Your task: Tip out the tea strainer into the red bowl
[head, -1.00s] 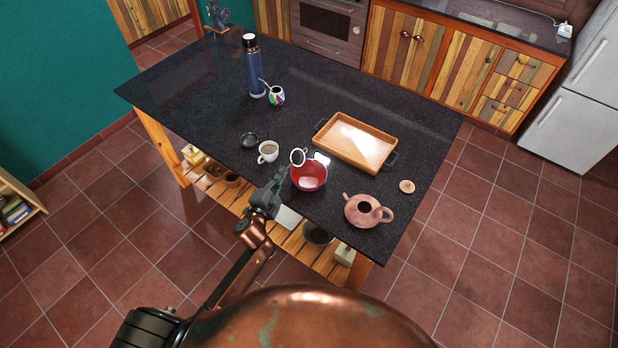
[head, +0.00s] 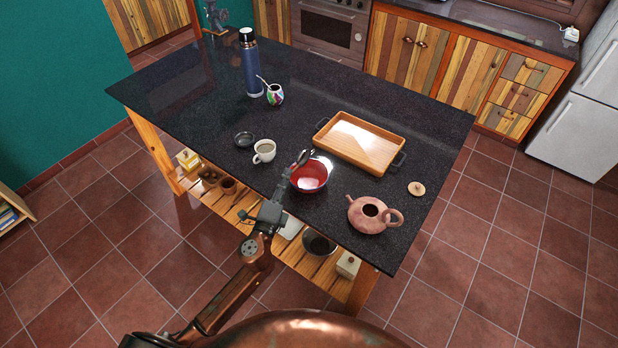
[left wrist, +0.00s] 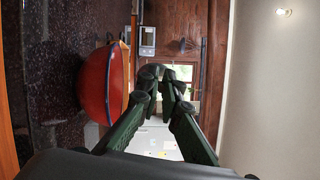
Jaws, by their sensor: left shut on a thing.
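The red bowl (head: 309,178) stands upright on the dark worktop near its front edge; it also shows in the left wrist view (left wrist: 106,82), left of the fingers. My left gripper (head: 285,183) is shut on the tea strainer (head: 303,157) beside the bowl's left side. The strainer is raised near the bowl's upper left rim and looks nearly edge-on, so I cannot tell what is in it. In the left wrist view, the gripper (left wrist: 168,92) has its green fingers close around a dark part of the strainer. My right gripper is not in view.
A white cup (head: 264,151) and a small dark dish (head: 244,139) stand left of the bowl. A wooden tray (head: 360,143) lies behind it. A clay teapot (head: 370,215) and its lid (head: 416,188) are at the right. A blue flask (head: 252,68) and a mate gourd (head: 274,95) stand farther back.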

